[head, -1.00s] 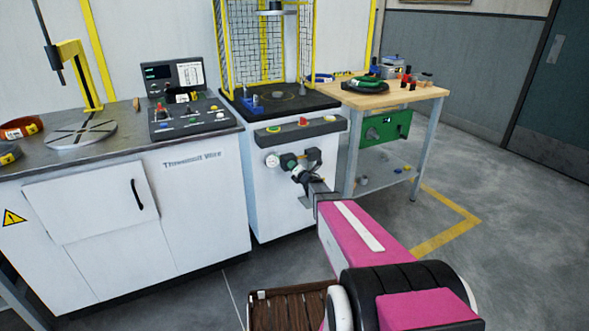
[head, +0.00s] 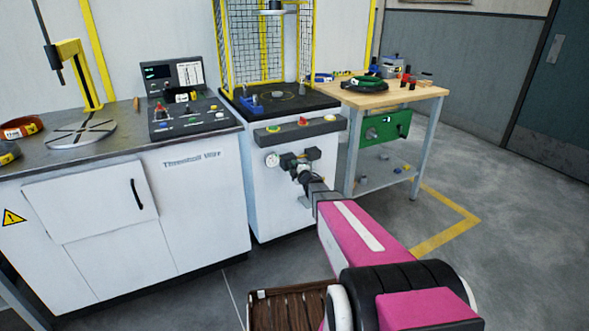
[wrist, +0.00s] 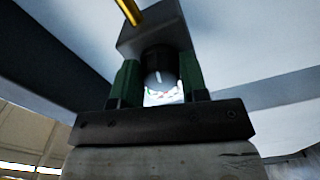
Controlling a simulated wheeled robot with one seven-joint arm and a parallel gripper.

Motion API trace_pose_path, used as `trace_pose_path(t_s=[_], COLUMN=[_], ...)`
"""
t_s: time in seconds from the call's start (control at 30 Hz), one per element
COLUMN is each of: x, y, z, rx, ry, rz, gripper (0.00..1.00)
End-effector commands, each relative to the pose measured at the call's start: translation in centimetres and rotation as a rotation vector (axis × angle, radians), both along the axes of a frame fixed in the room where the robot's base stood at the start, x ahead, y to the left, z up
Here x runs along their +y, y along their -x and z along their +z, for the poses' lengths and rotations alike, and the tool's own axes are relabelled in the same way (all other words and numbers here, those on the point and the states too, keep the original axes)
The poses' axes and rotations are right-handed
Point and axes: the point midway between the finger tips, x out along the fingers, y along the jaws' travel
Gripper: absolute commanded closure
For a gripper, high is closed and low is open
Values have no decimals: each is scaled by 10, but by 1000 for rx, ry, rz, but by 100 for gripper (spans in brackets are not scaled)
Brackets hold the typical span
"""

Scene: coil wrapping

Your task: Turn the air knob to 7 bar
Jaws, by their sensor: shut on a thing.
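The air knob (wrist: 159,78) is dark and round with a pale mark on its face. It sits between the two green fingers of my gripper (wrist: 159,70) in the wrist view, one finger on each side, shut on it. A dark grey block stands behind the knob. In the head view my gripper (head: 296,168) reaches the front of the white press cabinet (head: 270,205), and the knob is hidden there. A round white gauge (head: 271,160) sits just left of my gripper. Its reading is too small to tell.
A button panel (head: 300,130) with red, yellow and green buttons is above my gripper. A wooden-topped bench (head: 400,95) stands to the right, a white cabinet (head: 200,200) to the left. A brass-coloured pipe (wrist: 130,10) shows above the grey block. The floor at right is clear.

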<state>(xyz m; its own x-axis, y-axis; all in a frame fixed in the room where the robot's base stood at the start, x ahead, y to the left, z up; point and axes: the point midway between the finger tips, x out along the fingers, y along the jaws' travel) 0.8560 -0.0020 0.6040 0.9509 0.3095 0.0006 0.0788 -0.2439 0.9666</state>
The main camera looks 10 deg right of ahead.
Motion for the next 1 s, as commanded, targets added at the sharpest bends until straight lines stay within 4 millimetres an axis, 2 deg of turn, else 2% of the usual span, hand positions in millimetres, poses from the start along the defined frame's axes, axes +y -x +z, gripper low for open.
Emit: trace_pose_path(t_s=[1.0], x=[1], y=[0], z=[-3], rx=[300], ry=[-918], rz=[-3], gripper=[83])
